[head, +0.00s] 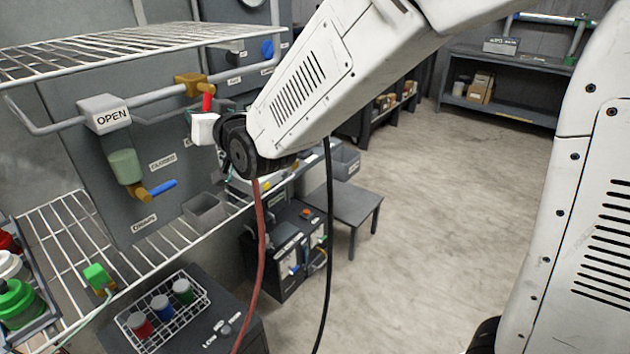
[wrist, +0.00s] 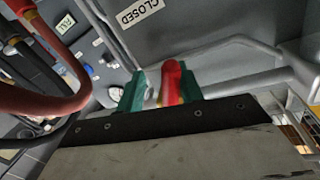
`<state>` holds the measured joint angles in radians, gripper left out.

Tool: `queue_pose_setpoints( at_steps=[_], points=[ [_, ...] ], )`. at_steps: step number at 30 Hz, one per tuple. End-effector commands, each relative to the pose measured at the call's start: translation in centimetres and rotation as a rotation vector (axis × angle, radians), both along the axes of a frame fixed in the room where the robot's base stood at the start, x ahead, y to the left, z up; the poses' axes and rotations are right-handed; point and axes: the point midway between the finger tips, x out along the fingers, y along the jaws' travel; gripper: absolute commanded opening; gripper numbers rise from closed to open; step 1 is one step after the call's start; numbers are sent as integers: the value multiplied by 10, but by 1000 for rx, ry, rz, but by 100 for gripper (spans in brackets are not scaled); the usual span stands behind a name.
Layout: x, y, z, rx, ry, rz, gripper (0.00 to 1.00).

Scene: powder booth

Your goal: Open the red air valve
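The red valve handle (head: 208,102) hangs down from a brass valve body (head: 190,84) on the grey pipe, crosswise to the pipe in the head view. In the wrist view the red handle (wrist: 171,82) stands between the two teal fingers of my gripper (wrist: 160,92). A gap shows between the handle and the left finger; the right finger is close beside it, and I cannot tell whether they touch. In the head view my arm and wrist hide most of the gripper. An OPEN sign (head: 112,117) is on the pipe's left; a CLOSED sign (wrist: 137,12) shows in the wrist view.
A wire shelf (head: 110,52) lies above the pipe, and another wire shelf (head: 75,232) lies below. A red hose (head: 261,250) and a black cable (head: 329,220) hang near my wrist. The floor at right is clear.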

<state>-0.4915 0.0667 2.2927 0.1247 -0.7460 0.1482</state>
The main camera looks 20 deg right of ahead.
Motion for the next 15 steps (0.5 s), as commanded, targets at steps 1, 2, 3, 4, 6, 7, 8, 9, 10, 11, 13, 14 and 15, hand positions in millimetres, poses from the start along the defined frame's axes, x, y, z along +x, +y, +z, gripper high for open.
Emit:
queue_pose_setpoints(
  at_steps=[1,2,3,4,6,7,8,9,10,11,13,14,15],
  points=[
    [3,-7,-1,-45,-29,-7,36],
    [5,-9,-1,-71,-48,-8,36],
    [6,-12,-2,-110,-74,-9,36],
    [7,-14,-1,-141,-94,-9,36],
    [10,-17,-2,-214,-143,-9,36],
    [2,-19,0,-206,-141,-6,36],
    [-4,-21,0,-203,-139,-5,36],
    [-11,-23,0,-202,-138,-5,36],
    [-17,-26,0,-202,-139,-5,36],
    [-23,-28,0,-201,-138,-4,36],
    [-36,-33,0,-202,-137,-4,36],
    [-41,-35,0,-201,-138,-4,36],
    [-49,-38,0,-201,-136,-4,36]
  ],
)
